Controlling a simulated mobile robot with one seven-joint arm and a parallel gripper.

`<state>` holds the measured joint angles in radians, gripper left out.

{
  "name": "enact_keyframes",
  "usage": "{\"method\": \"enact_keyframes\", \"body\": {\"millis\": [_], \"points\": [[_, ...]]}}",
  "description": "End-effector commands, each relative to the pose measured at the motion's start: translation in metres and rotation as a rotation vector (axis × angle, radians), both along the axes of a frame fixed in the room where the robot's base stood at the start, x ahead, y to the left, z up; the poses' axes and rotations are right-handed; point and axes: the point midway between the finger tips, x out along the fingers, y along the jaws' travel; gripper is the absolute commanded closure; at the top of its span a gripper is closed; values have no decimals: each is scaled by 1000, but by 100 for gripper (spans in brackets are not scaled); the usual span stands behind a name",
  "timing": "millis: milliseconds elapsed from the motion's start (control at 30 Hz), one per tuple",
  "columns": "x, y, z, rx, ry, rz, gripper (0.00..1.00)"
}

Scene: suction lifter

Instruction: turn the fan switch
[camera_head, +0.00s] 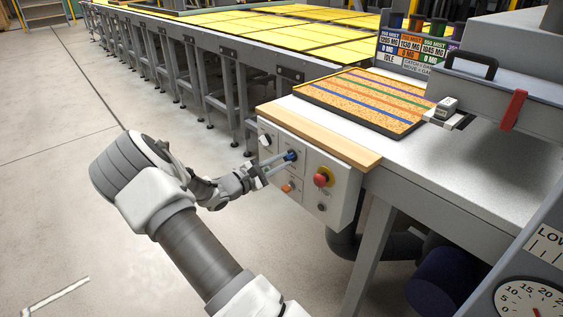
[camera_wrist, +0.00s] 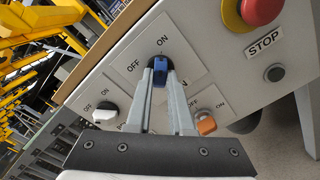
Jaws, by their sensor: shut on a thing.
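A blue rotary switch (camera_wrist: 160,68) sits on a grey control panel (camera_wrist: 204,82), between the printed words OFF and ON. My gripper (camera_wrist: 161,70) reaches it, with one finger on each side, and is shut on its blue handle. The handle points roughly between the two words in the wrist view. In the head view the blue switch (camera_head: 291,156) shows at the tips of my gripper (camera_head: 286,160). I cannot read which switch is labelled as the fan, as the fingers and gripper body cover the labels.
A white switch (camera_wrist: 105,111) and an orange switch (camera_wrist: 206,125) flank my fingers. A red stop button (camera_head: 323,177) with a yellow collar is close by on the panel. A wooden edge (camera_head: 318,136) runs above the panel. Open floor (camera_head: 60,170) lies left of my arm.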

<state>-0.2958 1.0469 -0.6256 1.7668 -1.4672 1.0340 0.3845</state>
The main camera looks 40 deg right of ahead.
Motion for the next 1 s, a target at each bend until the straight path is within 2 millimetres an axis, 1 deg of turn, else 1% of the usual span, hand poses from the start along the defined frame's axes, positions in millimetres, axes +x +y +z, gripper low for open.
{"method": "enact_keyframes", "body": {"millis": [100,133,267,300,533,667,767,867,1000], "points": [[0,1,0,2,-2,0,100],[0,1,0,2,-2,0,75],[0,0,0,1,-1,1,51],[0,0,0,1,-1,1,50],[0,0,0,0,0,0,50],[0,7,0,1,0,1,50],[-1,21,1,1,1,4,50],[-2,42,1,1,1,6,50],[-5,77,1,1,1,6,50]]}}
